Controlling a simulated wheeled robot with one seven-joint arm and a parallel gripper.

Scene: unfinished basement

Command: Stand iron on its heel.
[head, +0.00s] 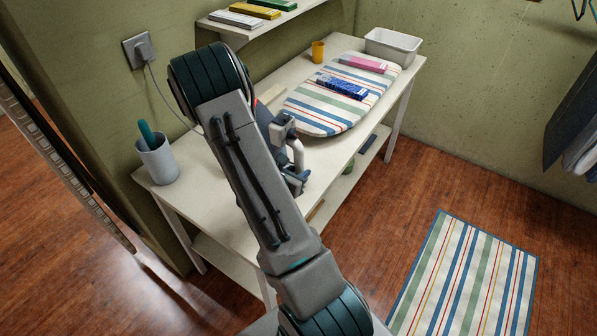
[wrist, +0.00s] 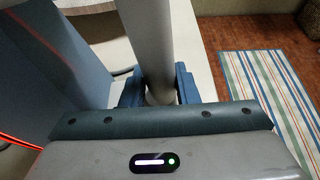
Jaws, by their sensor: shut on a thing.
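My gripper (wrist: 160,92) is shut on a pale grey bar, the handle of the iron (wrist: 152,45), which passes between its blue finger pads in the wrist view. A large blue-grey surface left of the handle looks like the iron's body; its tilt cannot be told. In the head view my gripper (head: 291,165) is over the front part of the white table (head: 190,182), and my arm hides most of the iron. A striped ironing board (head: 316,122) lies on the table behind it.
A pink box (head: 363,64) and a blue box (head: 342,88) lie on the board. A yellow cup (head: 318,52), a white bin (head: 393,46) and a grey cup (head: 157,160) stand on the table. A cord (head: 172,105) hangs from the wall outlet (head: 139,50). A striped rug lies right.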

